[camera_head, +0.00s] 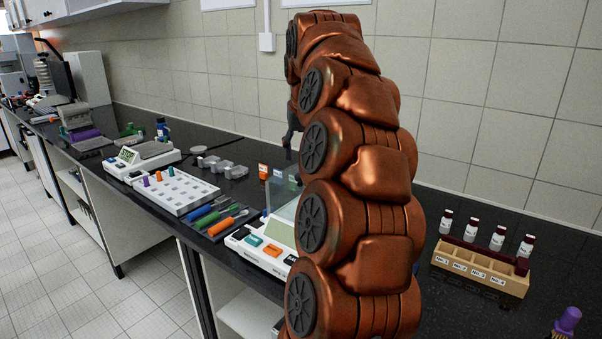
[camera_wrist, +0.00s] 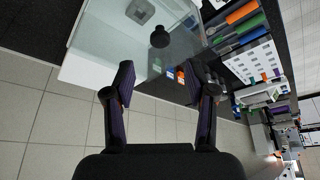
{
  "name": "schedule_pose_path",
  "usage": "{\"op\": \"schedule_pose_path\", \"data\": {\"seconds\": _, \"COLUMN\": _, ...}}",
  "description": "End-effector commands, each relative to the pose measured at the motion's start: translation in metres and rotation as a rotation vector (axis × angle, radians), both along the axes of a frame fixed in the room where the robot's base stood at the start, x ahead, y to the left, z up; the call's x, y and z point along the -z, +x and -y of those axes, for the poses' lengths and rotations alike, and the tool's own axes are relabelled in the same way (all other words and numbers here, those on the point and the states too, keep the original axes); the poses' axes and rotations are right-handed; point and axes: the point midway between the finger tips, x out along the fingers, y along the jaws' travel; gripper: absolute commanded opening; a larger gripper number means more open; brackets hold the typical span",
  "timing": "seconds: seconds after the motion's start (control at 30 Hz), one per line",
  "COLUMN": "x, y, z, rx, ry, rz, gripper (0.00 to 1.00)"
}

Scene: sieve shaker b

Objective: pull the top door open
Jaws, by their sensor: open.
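The balance has a white base (camera_head: 262,252) with orange and teal keys; in the head view my arm hides most of it. A round black knob (camera_wrist: 159,38) stands on the glass, apparently on the top door. My gripper (camera_wrist: 164,82) is open, with its two dark fingers spread and nothing between them. The knob appears ahead of the fingertips and roughly centred between them, with no contact visible. In the head view only one dark finger (camera_head: 290,128) shows.
A mat with colored tools (camera_head: 218,220) and a white rack (camera_head: 172,190) lie left of the balance. A wooden vial holder (camera_head: 480,268) stands to the right. The tiled wall (camera_head: 500,110) is close behind.

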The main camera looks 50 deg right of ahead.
Motion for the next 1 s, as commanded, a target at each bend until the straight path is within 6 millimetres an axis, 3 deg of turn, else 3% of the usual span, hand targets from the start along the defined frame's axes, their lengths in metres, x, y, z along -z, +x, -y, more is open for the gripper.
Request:
{"op": "schedule_pose_path", "data": {"seconds": 0.6, "x": 0.059, "y": 0.018, "z": 0.016, "rx": 0.0, "ry": 0.002, "rz": -0.002, "gripper": 0.56}}
{"op": "schedule_pose_path", "data": {"seconds": 1.0, "x": 0.071, "y": 0.022, "z": 0.018, "rx": 0.0, "ry": 0.002, "rz": -0.001, "gripper": 0.56}}
